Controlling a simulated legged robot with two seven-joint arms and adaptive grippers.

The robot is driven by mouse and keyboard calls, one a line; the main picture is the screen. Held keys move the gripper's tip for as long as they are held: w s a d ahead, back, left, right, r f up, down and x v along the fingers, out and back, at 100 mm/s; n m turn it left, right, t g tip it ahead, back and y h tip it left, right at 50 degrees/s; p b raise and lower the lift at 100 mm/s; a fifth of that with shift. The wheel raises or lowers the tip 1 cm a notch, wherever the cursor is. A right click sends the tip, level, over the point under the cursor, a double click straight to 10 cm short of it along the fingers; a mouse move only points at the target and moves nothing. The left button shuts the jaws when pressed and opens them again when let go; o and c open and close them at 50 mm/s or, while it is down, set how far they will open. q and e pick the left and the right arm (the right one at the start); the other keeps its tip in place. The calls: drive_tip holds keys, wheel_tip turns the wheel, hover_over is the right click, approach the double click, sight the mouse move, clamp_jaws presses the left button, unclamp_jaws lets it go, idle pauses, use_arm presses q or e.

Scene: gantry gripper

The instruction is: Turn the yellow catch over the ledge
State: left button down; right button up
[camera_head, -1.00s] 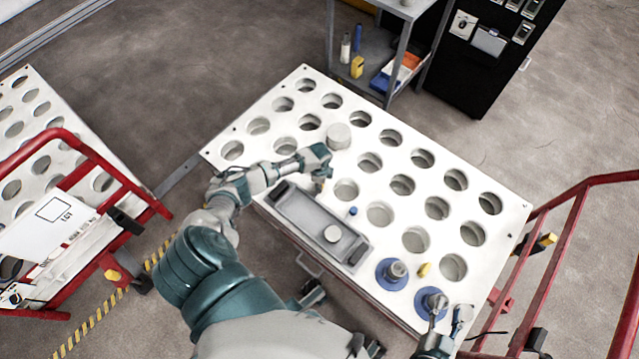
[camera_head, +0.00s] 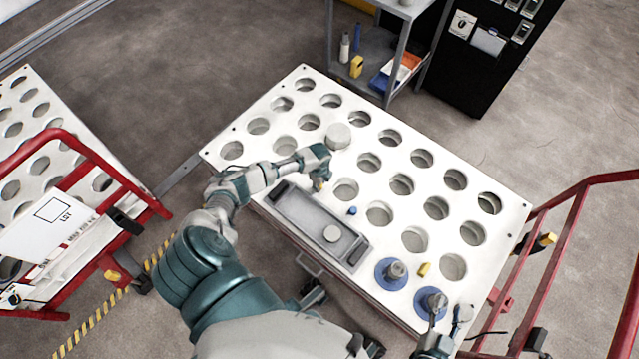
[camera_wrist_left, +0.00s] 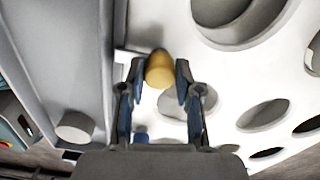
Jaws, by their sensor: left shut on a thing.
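The yellow catch (camera_wrist_left: 160,70) is a small rounded piece between the two fingertips of my left gripper (camera_wrist_left: 160,82) in the left wrist view. The fingers are shut on it. In the head view my left gripper (camera_head: 320,184) is at the far long side of the grey tray (camera_head: 300,222), near its left end, and hides most of the catch. In the wrist view the grey tray wall (camera_wrist_left: 75,60) runs along the left; I cannot tell which edge is the ledge. My right gripper (camera_head: 448,322) is at the lower right, beside a blue disc; its jaw state is unclear.
The white table (camera_head: 290,95) has many round holes. A white cylinder (camera_head: 332,233) stands in the tray and another, wider one (camera_head: 337,136) on the table. Blue discs (camera_head: 391,274) (camera_head: 430,302), a yellow block (camera_head: 424,270) and a red rail (camera_head: 560,260) are to the right.

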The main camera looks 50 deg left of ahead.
use_arm(q)
drive_tip(key=shift+w+a+r, duration=0.15)
drive_tip(key=c, duration=0.8)
unclamp_jaws()
wheel_tip(320, 180, up, 12)
drive_tip(key=shift+f, duration=0.2)
